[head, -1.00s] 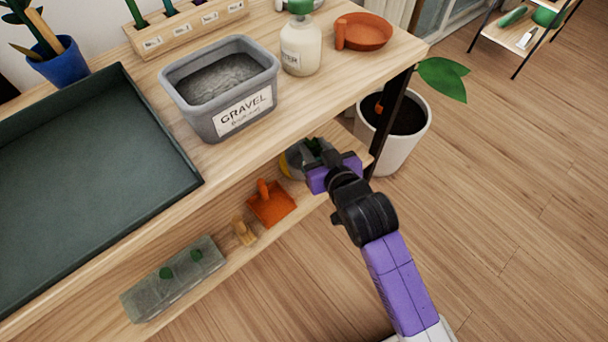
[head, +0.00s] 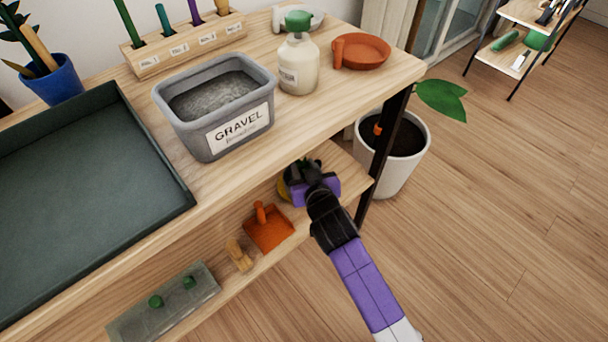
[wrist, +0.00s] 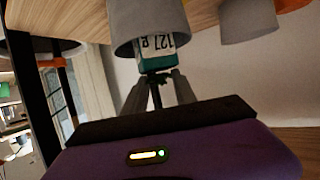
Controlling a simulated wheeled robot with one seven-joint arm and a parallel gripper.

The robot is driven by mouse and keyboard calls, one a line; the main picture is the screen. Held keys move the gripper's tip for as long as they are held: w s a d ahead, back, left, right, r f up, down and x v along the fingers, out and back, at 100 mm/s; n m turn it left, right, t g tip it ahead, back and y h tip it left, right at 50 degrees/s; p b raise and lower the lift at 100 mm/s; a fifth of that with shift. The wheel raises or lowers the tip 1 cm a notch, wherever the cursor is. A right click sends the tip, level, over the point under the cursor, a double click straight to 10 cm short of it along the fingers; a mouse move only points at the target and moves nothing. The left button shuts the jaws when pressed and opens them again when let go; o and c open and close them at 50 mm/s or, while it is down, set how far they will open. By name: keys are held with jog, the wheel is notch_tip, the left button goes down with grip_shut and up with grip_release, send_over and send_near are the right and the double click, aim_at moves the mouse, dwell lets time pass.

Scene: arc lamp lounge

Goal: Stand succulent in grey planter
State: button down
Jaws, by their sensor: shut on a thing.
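My gripper (head: 306,170) reaches in at the right end of the lower shelf (head: 335,165). In the wrist view, its dark fingers (wrist: 156,88) are shut on a small green-and-white labelled thing (wrist: 153,57), whose print reads "127". That thing overlaps the rim of a grey pot (wrist: 148,22), which looks like the grey planter; how deep it sits inside I cannot tell. The wrist picture appears upside down. In the head view my gripper hides most of the pot, and only a yellow bit shows beside it. No succulent leaves can be made out in the grip.
Another grey pot (wrist: 248,24) stands beside the first. An orange dustpan (head: 269,229), a small wooden tool (head: 239,254) and a clear tray (head: 165,308) line the shelf. The upper top (head: 345,95), with its gravel bin (head: 215,135), overhangs. A dark leg (head: 385,150) is close right.

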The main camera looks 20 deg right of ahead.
jog(key=shift+f, duration=1.1)
jog(key=shift+f+b, duration=0.2)
jog(key=shift+b, duration=0.2)
jog(key=c, duration=1)
grip_release()
jog(key=shift+r, duration=0.2)
jog(key=p+v, duration=0.3)
jog(key=v, duration=0.9)
